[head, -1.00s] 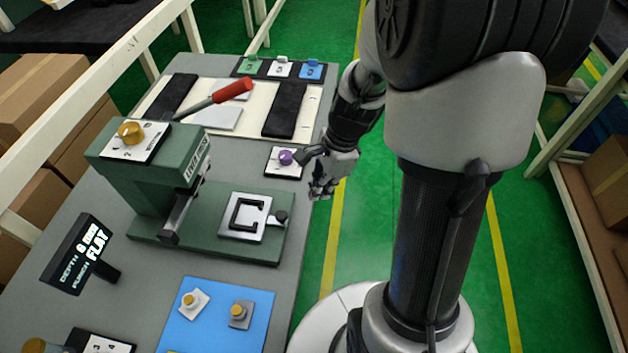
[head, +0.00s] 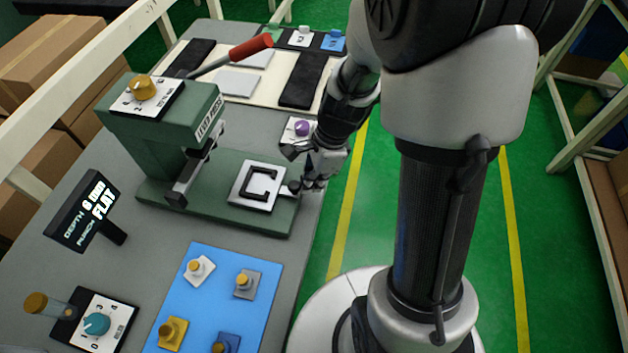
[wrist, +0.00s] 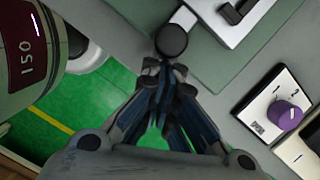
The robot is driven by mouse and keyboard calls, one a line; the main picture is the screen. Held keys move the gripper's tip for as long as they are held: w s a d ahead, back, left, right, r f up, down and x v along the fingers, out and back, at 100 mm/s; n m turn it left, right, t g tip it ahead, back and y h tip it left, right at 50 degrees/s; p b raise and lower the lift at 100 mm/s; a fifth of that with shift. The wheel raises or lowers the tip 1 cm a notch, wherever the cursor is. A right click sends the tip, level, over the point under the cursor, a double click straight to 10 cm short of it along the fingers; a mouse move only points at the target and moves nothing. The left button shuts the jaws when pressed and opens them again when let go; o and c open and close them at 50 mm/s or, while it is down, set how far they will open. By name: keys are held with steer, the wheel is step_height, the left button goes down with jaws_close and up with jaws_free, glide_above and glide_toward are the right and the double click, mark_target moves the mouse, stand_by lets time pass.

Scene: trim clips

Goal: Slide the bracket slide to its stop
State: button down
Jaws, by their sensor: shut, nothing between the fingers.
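The bracket slide is a light plate with a dark C-shaped bracket (head: 258,188) on the green base of the lever press (head: 150,125). A dark round knob sticks out from its right end; in the wrist view this knob (wrist: 172,41) is just beyond my fingertips. My gripper (head: 308,187) is shut and empty, at the knob's side near the right edge of the base. In the wrist view my gripper (wrist: 166,75) points at the knob; I cannot tell whether it touches. The plate sits apart from the press head, to its right.
A purple knob (head: 302,127) on a small panel stands behind my gripper; it also shows in the wrist view (wrist: 285,116). A display (head: 85,215) reads depth 8 mm, punch flat. A blue mat (head: 215,305) with several small clips lies in front.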

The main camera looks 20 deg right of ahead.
mark_target(276, 171)
steer(key=w+a+p, duration=0.2)
steer(key=a, duration=0.1)
steer(key=w+a+p, duration=0.2)
steer(key=a, duration=0.1)
steer(key=w+a+p, duration=0.1)
steer(key=w+a, duration=0.2)
steer(key=shift+a+r+p, duration=0.15)
steer(key=shift+a+p, duration=0.25)
steer(key=shift+w+a, duration=0.15)
steer(key=shift+w, duration=0.1)
steer(key=shift+d, duration=0.5)
steer(key=d, duration=0.2)
steer(key=d+p, duration=0.1)
steer(key=shift+s+d+r, duration=0.15)
steer(key=shift+s+r, duration=0.2)
steer(key=shift+r, duration=0.05)
steer(key=p+v, duration=0.3)
steer(key=v, duration=0.6)
steer(key=shift+s+r, duration=0.1)
